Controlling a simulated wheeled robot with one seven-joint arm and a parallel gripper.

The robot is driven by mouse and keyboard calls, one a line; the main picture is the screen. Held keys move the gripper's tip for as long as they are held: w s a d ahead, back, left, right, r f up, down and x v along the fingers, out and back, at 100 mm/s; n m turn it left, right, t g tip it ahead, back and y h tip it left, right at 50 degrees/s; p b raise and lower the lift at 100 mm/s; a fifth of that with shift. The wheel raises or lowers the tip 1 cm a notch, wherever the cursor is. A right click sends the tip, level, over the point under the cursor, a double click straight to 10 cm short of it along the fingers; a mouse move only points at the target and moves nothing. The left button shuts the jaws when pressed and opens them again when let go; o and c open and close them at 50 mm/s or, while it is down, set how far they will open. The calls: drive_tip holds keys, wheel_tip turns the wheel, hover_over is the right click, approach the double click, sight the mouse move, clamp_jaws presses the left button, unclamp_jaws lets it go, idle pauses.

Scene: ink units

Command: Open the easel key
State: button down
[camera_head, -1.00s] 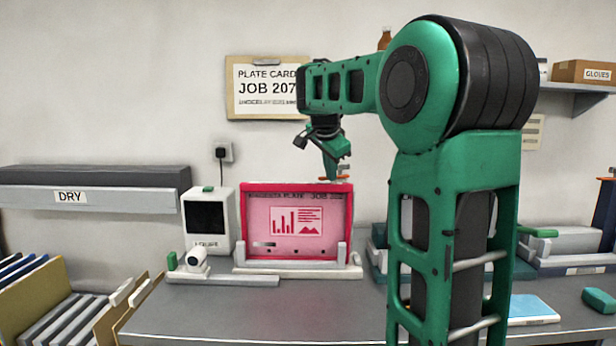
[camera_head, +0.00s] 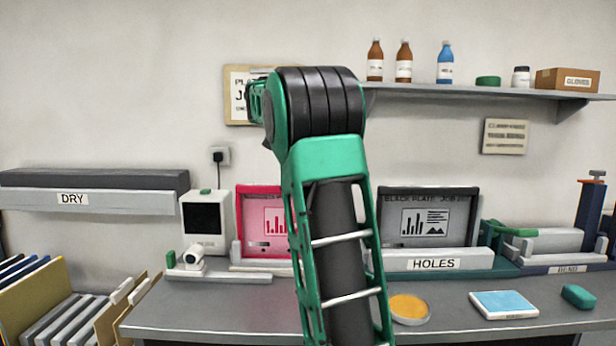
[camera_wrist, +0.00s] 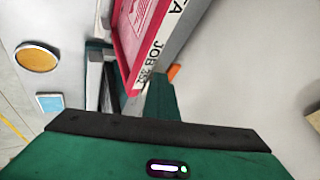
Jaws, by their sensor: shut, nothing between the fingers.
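The black plate (camera_head: 400,225) stands upright behind a white bar marked HOLES (camera_head: 443,262), right of my arm. The magenta plate (camera_head: 258,212) stands upright on a pale base at left, partly behind my arm. No part is marked as the easel key, so I cannot tell which it is. In the wrist view the magenta plate (camera_wrist: 131,40) shows tilted at the top.
An amber disc (camera_head: 409,309), a blue pad (camera_head: 503,304) and a green block (camera_head: 578,296) lie on the grey bench (camera_head: 215,310). A white device (camera_head: 206,223) stands at left. Bottles and a GLOVES box (camera_head: 567,80) sit on the shelf (camera_head: 450,92). Bare bench lies in front.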

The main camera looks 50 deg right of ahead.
idle(0.5)
drive_tip(key=shift+s+a, duration=0.35)
drive_tip(key=a+f+v, duration=0.1)
drive_tip(key=v, duration=1)
drive_tip(key=shift+s+a, duration=0.4)
drive_tip(key=shift+r, duration=0.1)
drive_tip(key=s+a+f+n+y, duration=0.25)
drive_tip(key=s+f+n, duration=0.25)
drive_tip(key=f, duration=0.3)
drive_tip(key=s+a+f+n+y, duration=0.1)
drive_tip(key=s+a+f+n, duration=0.4)
drive_tip(key=f, duration=0.3)
drive_tip(key=s+a+f+n+g+y, duration=0.1)
drive_tip(key=s+a+f+n+y, duration=0.3)
drive_tip(key=s+a+f+n, duration=0.5)
drive_tip(key=s+a+f, duration=0.6)
drive_tip(key=a+f, duration=0.2)
drive_tip(key=shift+s+f, duration=0.2)
drive_tip(key=shift+s, duration=0.05)
drive_tip(key=shift+a, duration=0.1)
